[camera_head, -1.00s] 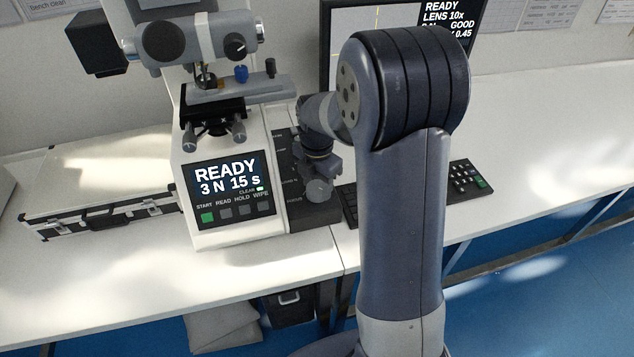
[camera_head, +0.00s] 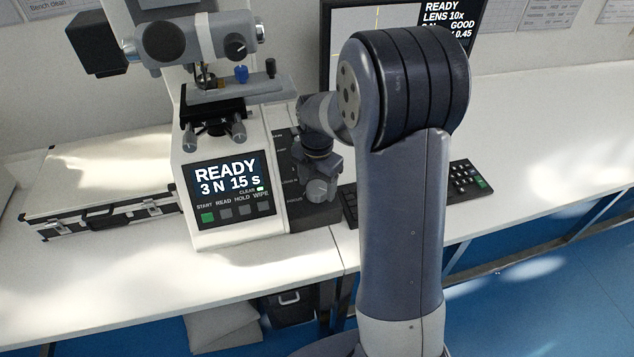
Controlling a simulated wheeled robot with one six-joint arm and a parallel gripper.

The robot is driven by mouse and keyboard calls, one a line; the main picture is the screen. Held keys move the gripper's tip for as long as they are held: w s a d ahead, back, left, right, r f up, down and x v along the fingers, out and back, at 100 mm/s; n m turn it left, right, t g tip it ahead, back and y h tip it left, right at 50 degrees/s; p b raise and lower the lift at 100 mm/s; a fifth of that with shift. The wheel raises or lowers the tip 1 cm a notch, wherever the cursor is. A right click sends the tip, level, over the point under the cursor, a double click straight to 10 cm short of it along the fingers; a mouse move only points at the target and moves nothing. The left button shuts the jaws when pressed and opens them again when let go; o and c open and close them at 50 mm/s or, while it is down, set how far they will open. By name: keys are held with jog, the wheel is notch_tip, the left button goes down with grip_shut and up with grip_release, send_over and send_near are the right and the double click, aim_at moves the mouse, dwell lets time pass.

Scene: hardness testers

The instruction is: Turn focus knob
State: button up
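The hardness tester (camera_head: 222,160) stands on the bench at left centre, its screen (camera_head: 227,175) reading READY 3 N 15 s. A dark control panel (camera_head: 300,216) with small labels stands against its right side. My gripper (camera_head: 320,190) is over this panel, seen small and partly from behind my wrist. I cannot make out its fingers or any gap between them. A grey rounded part shows at its lower end; I cannot tell whether it is a knob or part of my gripper. No focus knob can be clearly told apart there.
A monitor (camera_head: 345,45) stands behind my arm. A keyboard (camera_head: 465,178) lies to the right, partly hidden by my arm. A silver case (camera_head: 105,185) lies left of the tester. The bench (camera_head: 560,110) at right is clear.

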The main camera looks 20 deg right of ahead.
aim_at(317, 187)
jog(key=shift+o, duration=0.2)
notch_tip(317, 187, up, 11)
dwell(0.5)
jog(key=shift+f, duration=0.2)
dwell(0.7)
notch_tip(317, 187, down, 11)
jog(key=shift+r, duration=0.15)
jog(key=shift+r, duration=0.15)
dwell(0.5)
